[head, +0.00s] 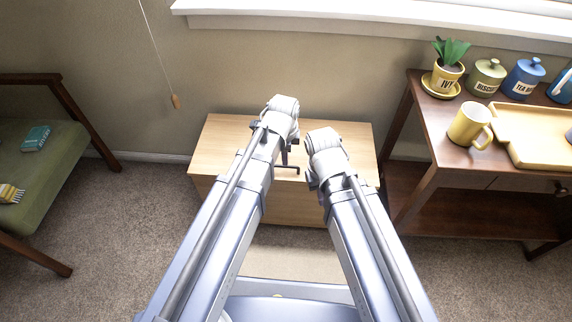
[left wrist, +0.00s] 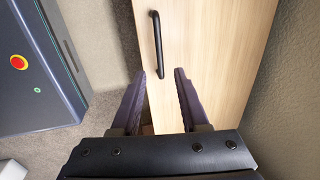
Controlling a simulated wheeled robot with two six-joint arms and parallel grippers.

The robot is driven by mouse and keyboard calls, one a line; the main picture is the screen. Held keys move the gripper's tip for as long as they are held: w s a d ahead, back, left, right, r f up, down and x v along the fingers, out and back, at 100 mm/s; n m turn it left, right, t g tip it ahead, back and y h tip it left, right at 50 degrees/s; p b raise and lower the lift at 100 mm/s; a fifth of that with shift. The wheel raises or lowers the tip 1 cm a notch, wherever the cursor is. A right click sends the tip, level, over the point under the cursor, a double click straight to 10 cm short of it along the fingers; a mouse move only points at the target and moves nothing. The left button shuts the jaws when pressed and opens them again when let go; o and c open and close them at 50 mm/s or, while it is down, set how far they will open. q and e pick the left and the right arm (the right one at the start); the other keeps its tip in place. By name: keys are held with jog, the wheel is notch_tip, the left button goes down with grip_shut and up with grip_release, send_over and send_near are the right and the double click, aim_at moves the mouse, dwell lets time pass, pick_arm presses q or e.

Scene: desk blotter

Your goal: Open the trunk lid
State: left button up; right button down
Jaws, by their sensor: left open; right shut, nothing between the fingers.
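The wooden trunk (head: 225,135) stands against the wall, and its pale lid lies flat and looks shut. A black bar handle (head: 288,168) shows on the lid between my arms; it also shows in the left wrist view (left wrist: 155,40). My left gripper (left wrist: 158,76) is open over the trunk, its fingers on either side of the handle's near end in that view. I cannot tell whether they touch it. In the head view my left arm mostly hides this gripper. My right gripper (head: 312,183) is shut and empty over the right part of the trunk.
A dark wooden table (head: 430,140) stands close on the right, with a yellow mug (head: 468,125), a plant pot (head: 446,75), canisters and a tray. A green-cushioned chair (head: 55,165) is on the left. The carpet between chair and trunk is clear.

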aim_at(286, 167)
pick_arm(q)
jog(key=f+b, duration=0.3)
jog(key=w+f+b, duration=0.1)
jog(key=f+b, duration=0.2)
jog(key=shift+w+f, duration=0.2)
jog(key=shift+f, duration=0.15)
jog(key=shift+c, duration=0.4)
grip_shut()
dwell(0.8)
